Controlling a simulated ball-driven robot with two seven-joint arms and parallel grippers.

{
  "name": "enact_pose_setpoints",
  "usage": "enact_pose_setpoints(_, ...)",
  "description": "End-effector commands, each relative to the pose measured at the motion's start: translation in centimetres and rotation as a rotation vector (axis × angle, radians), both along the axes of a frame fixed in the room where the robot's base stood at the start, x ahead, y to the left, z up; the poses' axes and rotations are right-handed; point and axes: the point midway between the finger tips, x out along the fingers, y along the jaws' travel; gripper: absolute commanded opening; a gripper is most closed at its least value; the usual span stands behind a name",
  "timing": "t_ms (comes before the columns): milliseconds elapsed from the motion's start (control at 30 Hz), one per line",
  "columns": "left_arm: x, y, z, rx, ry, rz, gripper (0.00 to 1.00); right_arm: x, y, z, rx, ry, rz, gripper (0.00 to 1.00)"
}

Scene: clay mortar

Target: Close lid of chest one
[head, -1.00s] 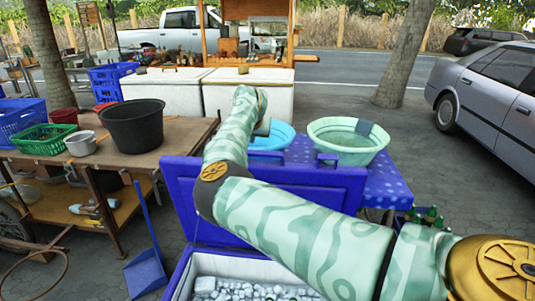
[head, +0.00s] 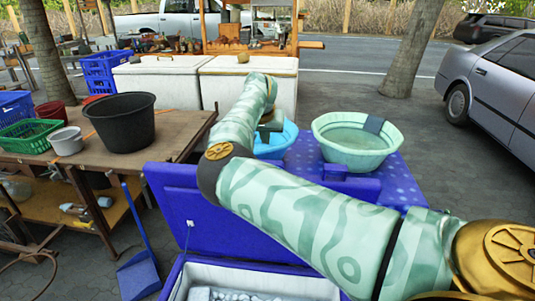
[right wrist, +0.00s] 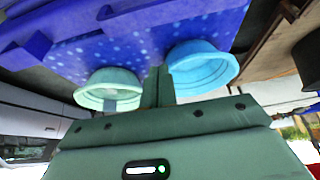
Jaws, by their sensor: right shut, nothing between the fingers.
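The blue chest (head: 176,270) is at the bottom of the head view, with pale ice inside. Its blue lid (head: 165,190) stands open, tilted up at the back. My right arm crosses in front of the lid and over its top edge. The right gripper (head: 265,134) is beyond the lid, near the blue basin. In the right wrist view its fingers (right wrist: 158,86) are together and empty, with the lid's blue edge (right wrist: 215,12) at the top, apart from them. My left gripper is not in view. Which chest is number one cannot be told.
Behind the lid, a blue dotted table (head: 400,190) carries a pale green basin (head: 352,158) and a blue basin (head: 285,148). A wooden table (head: 165,140) with a black tub (head: 122,122) stands left. A blue dustpan (head: 140,275) is beside the chest. White chests (head: 160,85) stand behind.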

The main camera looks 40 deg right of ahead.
Motion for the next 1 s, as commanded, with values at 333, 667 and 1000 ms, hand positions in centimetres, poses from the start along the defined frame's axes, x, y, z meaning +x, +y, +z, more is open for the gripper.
enact_pose_setpoints(333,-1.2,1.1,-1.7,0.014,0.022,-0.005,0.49,1.2,-1.6,-4.2,0.001,0.004,0.001,0.00)
enact_pose_setpoints(667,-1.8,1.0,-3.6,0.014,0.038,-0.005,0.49,2.5,-2.8,-9.1,0.001,-0.001,0.001,0.00)
enact_pose_setpoints(1000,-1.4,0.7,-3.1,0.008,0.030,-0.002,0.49,0.5,-0.6,-9.4,0.000,-0.002,0.001,0.00)
